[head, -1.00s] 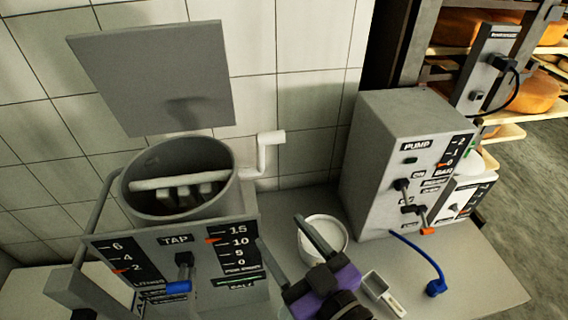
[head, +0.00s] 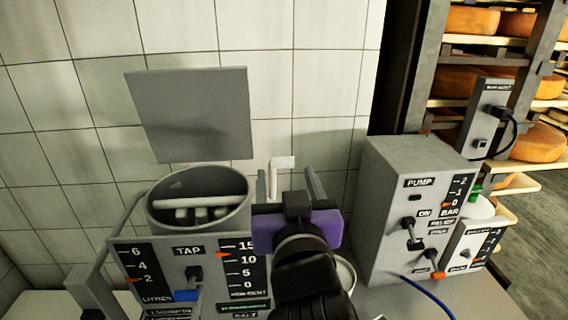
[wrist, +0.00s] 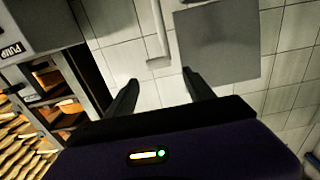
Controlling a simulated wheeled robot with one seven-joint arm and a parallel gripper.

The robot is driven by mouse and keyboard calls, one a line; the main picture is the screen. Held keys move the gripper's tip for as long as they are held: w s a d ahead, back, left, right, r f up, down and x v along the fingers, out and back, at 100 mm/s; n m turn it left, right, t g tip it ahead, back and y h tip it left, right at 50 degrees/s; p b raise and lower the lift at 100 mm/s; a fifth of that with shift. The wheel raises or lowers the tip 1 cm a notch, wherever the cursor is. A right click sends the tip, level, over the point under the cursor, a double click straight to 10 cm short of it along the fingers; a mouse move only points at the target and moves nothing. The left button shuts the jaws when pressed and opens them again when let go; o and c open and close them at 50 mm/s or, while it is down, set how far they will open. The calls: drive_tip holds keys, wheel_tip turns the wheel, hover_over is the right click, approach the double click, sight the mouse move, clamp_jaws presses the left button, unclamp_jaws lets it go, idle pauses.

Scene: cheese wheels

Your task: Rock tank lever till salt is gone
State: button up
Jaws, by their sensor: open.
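The grey round tank (head: 158,212) stands at the left in the head view with white bars inside. Its white cranked lever (head: 281,163) rises at its right side, against the tiled wall. My gripper (head: 288,186) is open, its two fingers pointing up with the lever seen between them and no contact visible. The lever also shows in the wrist view (wrist: 157,48), beyond the open fingertips of my gripper (wrist: 159,78). The tank's front panel (head: 192,268) has a salt label and a per cent scale (head: 240,268), its orange pointer between 10 and 15. My gripper hides the lever's lower part.
A grey lid plate (head: 190,115) stands above the tank. A blue-handled tap (head: 186,294) juts from the panel. The grey pump box (head: 385,200) stands to the right, with a blue hose (head: 428,292) by it. A white bowl (head: 346,272) is partly hidden behind my arm.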

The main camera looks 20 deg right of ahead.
sight(283, 159)
drive_tip(key=shift+p+x, duration=0.6)
drive_tip(key=shift+x, duration=3.3)
clamp_jaws()
drive_tip(key=shift+d, duration=0.1)
